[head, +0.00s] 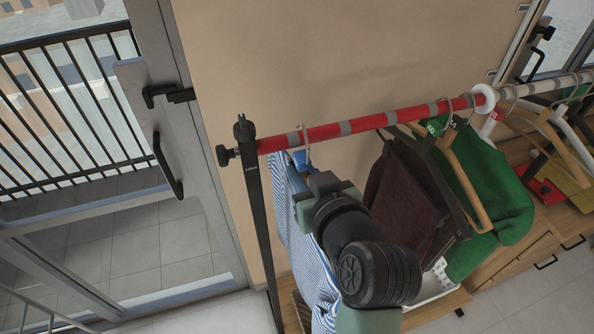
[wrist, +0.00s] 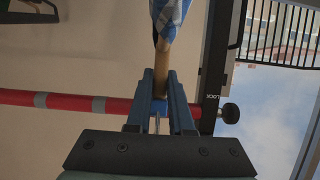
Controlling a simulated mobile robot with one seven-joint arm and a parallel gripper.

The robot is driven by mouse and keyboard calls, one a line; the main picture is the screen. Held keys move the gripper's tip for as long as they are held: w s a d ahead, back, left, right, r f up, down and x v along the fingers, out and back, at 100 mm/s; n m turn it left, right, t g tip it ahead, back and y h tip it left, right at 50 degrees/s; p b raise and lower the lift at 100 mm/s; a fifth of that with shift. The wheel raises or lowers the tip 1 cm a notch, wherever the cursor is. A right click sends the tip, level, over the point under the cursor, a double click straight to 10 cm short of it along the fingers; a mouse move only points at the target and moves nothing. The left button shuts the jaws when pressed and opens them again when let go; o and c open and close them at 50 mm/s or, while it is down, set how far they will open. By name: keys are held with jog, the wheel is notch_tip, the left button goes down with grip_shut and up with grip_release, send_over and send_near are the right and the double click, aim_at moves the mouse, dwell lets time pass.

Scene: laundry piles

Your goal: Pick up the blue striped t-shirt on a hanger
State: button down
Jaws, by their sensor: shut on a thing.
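The blue and white striped t-shirt (head: 300,245) hangs at the left end of the red rod, partly hidden behind my arm. Its hanger hook (head: 306,146) reaches up to the rod. In the wrist view, the hanger's wooden bar (wrist: 161,62) stands between the fingers of my gripper (wrist: 161,78), with part of the t-shirt (wrist: 171,18) beyond it. My gripper is shut on the hanger close to the rod. In the head view, my gripper (head: 306,167) is just below the rod, at the top of the shirt. I cannot tell whether the hook rests on the rod.
The red rod (head: 375,121) runs right from a black post (head: 262,215). A dark maroon garment (head: 402,195) and a green garment (head: 492,185) hang to the right of my arm. A wall stands behind, and a glass door (head: 180,150) is at left.

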jog(key=b, duration=0.2)
send_over(336, 277)
jog(key=w, duration=0.2)
jog(key=shift+s+a+r, duration=0.15)
jog(key=shift+a+r, duration=0.1)
jog(key=shift+a, duration=0.1)
jog(key=shift+s+d+p, duration=0.15)
jog(key=shift+s+p, duration=0.4)
jog(key=shift+p, duration=0.65)
jog(key=shift+s+d+f+p, duration=0.15)
jog(key=shift+s+p, duration=0.15)
jog(key=shift+s, duration=0.05)
